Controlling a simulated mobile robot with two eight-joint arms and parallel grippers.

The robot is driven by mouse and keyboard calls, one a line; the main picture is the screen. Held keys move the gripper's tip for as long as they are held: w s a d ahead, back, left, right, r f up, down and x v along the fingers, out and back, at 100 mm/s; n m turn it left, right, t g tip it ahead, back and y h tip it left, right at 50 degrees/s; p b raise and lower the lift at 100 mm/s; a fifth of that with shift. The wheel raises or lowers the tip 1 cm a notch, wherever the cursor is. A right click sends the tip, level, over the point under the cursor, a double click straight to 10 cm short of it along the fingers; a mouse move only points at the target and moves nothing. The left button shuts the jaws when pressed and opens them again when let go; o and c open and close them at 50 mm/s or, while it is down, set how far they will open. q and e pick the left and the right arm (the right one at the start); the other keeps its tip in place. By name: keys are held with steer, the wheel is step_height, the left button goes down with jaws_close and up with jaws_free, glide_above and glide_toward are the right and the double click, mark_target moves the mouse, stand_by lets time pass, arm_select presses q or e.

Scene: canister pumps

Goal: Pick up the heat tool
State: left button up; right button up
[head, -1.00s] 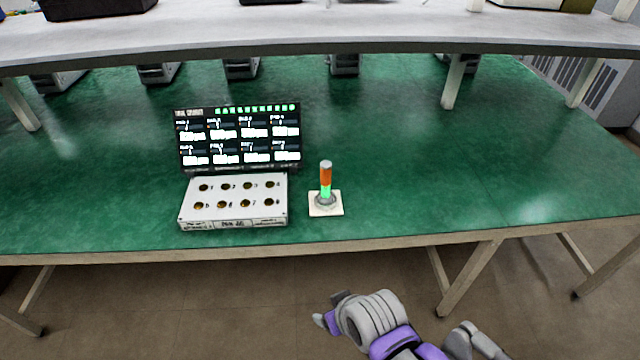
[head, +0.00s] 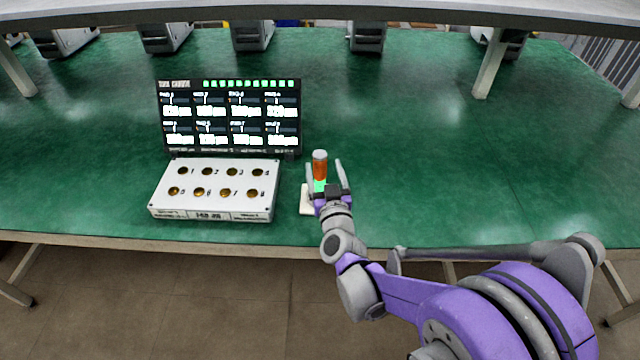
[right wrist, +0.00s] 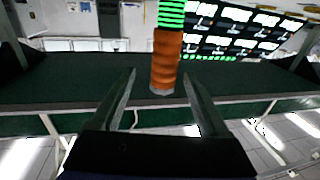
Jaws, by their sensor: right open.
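The heat tool, an upright orange cylinder with a pale grey cap (head: 320,167), stands at the front of the green table. A green part shows below the orange, above a pale square base (head: 305,199). My right gripper (head: 326,168) is open, its fingers on either side of the tool in the head view, partly hiding its lower part. In the right wrist view, the heat tool (right wrist: 166,60) appears inverted, just past and between the open fingertips of the right gripper (right wrist: 159,73). I cannot tell whether either finger touches it. My left gripper is not in view.
A white box with several numbered round sockets (head: 215,190) stands close to the left. Behind it is a black display screen (head: 230,115). A raised shelf (head: 400,12) crosses the back. The green table (head: 430,160) is clear to the right.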

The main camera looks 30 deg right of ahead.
steer(key=x, duration=0.6)
steer(key=shift+w+a+f, duration=0.15)
steer(key=shift+w+f, duration=0.15)
steer(key=shift+w, duration=0.1)
jaws_close()
stand_by(1.1)
